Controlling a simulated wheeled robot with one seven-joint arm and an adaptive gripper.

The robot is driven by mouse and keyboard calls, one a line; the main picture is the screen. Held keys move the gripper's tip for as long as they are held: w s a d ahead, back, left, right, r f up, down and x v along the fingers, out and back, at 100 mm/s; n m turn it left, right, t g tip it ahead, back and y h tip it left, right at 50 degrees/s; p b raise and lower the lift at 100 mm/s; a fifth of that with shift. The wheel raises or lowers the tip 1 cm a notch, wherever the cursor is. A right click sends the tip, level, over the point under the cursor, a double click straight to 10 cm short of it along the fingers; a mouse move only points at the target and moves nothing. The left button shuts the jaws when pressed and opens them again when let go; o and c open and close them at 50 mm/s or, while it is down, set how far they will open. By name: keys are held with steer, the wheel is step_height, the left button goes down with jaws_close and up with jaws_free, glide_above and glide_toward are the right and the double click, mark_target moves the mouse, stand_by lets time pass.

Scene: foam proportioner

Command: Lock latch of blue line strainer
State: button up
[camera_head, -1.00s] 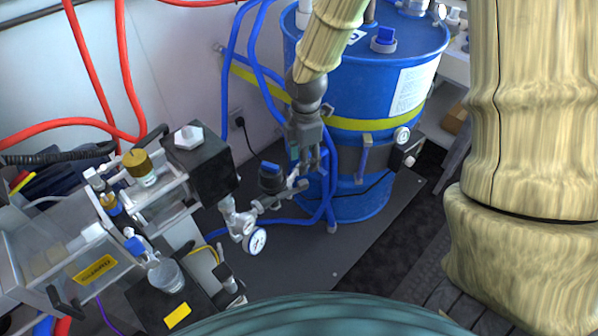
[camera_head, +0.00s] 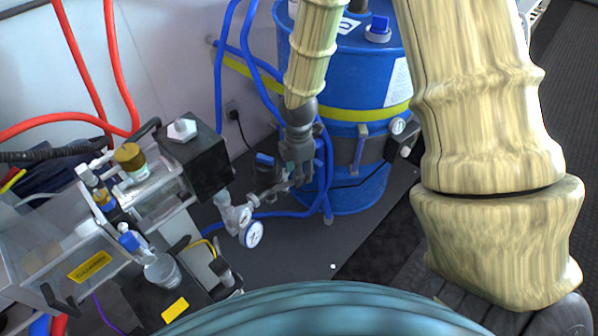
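The blue line strainer (camera_head: 266,161), a small dark body with a blue part on top, sits on the metal pipe fitting between the pump block and the blue drum. My gripper (camera_head: 301,182) points down just to its right, in front of the drum and among the blue hoses. The gripper overlaps part of the strainer's right side and the pipe end. I cannot tell whether it touches the strainer. The fingers are small and dark against the hoses, so their opening is unclear. The latch cannot be made out.
The blue drum (camera_head: 349,192) with a yellow strap stands behind my gripper. A pressure gauge (camera_head: 253,234) and a black pump block (camera_head: 200,165) are to the left. Blue hoses run close around the gripper. The dark mat (camera_head: 300,255) in front is clear.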

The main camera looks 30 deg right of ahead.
steer(key=shift+f, duration=0.45)
jaws_close()
